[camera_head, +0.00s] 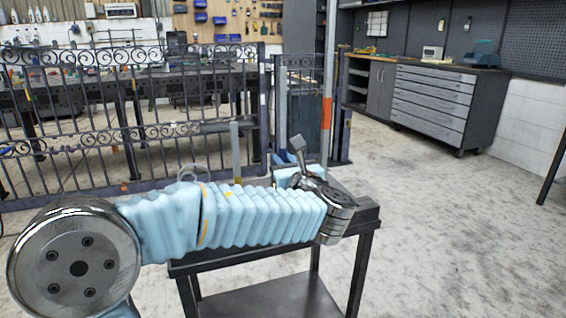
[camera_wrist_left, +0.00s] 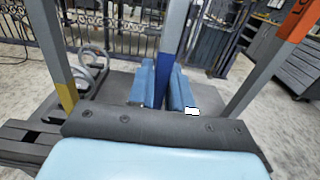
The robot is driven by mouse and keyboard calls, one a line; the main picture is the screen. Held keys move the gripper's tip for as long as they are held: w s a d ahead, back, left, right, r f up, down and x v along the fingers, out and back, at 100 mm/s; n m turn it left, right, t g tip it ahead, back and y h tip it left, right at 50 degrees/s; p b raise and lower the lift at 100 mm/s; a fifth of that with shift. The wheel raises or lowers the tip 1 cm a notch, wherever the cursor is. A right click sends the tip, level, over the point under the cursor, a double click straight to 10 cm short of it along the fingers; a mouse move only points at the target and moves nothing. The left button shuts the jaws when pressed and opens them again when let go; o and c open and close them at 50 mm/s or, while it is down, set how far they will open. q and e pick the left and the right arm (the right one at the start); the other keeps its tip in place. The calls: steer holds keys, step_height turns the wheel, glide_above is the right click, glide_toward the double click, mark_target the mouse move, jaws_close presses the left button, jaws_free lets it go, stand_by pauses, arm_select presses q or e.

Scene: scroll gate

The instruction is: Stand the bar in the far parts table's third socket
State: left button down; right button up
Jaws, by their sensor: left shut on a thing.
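My left gripper (camera_head: 285,172) reaches in from the left above the near table (camera_head: 349,222). In the left wrist view its two blue fingers (camera_wrist_left: 163,95) are shut on an upright grey bar with a blue band (camera_wrist_left: 174,25). This bar (camera_head: 282,115) also shows in the head view, and its lower end is hidden. A grey bar with an orange band (camera_head: 327,112) stands to its right, and one with a yellow band (camera_wrist_left: 52,50) to its left. The yellow-banded bar (camera_head: 235,150) stands beyond my forearm. My right gripper is out of view. I cannot make out any third socket.
A dark wrought-iron gate (camera_head: 80,125) runs across the left, with a narrower panel (camera_head: 300,100) beside it. A long workbench (camera_head: 150,75) stands behind. A grey drawer cabinet (camera_head: 432,100) is at the back right. The floor (camera_head: 445,220) on the right is clear.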

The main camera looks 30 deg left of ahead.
arm_select(q)
steer(key=c, duration=1)
jaws_free()
steer(key=shift+o, duration=0.2)
steer(key=shift+f, duration=0.1)
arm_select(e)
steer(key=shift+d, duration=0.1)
arm_select(q)
steer(key=v, duration=1.4)
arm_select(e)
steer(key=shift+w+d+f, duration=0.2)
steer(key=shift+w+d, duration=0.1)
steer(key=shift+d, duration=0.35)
arm_select(q)
steer(key=shift+a, duration=0.1)
